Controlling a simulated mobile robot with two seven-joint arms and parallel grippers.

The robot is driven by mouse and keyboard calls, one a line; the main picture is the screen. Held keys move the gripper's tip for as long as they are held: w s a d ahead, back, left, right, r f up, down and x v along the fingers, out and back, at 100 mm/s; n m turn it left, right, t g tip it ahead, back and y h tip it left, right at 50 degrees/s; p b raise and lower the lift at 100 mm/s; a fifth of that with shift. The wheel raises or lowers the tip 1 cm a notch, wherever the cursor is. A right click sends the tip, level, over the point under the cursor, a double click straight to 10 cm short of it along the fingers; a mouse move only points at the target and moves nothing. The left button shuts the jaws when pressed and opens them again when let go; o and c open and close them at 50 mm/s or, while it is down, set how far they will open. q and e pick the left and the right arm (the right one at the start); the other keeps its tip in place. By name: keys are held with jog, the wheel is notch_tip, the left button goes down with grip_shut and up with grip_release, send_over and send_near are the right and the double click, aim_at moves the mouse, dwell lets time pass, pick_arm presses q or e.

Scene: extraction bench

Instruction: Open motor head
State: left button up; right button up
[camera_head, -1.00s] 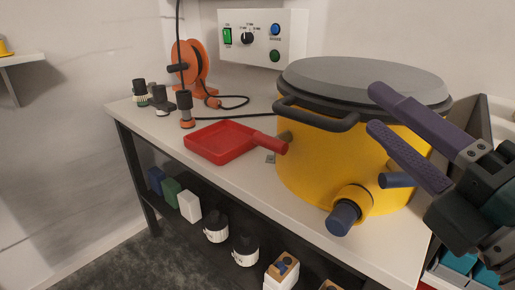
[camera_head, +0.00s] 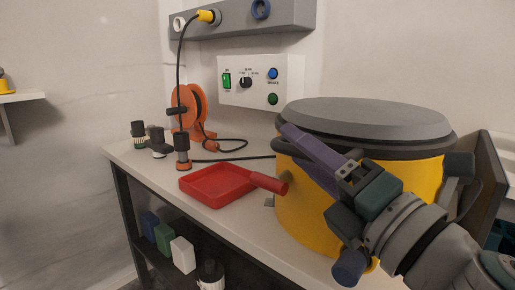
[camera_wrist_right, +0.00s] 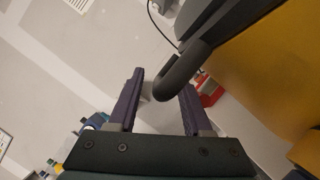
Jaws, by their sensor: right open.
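The motor head is a dark grey round lid (camera_head: 370,118) on a yellow drum (camera_head: 420,176) at the right of the bench in the head view. Its dark bar handle shows in the right wrist view (camera_wrist_right: 182,72), with its rounded end between the finger tips. My right gripper (camera_head: 291,146) is open at the drum's front left, with its purple fingers around the handle; contact cannot be told. The same fingers show in the wrist view (camera_wrist_right: 162,82). My arm hides the drum's front and much of the handle. My left gripper is out of view.
A red tray (camera_head: 212,184) lies left of the drum, its handle pointing at it. An orange cable reel (camera_head: 197,108) and dark fittings (camera_head: 157,142) stand farther left. A control box (camera_head: 261,82) is on the wall. The bench's front strip is clear.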

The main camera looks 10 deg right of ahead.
jog(key=shift+w, duration=0.1)
grip_shut()
dwell(0.3)
dwell(1.1)
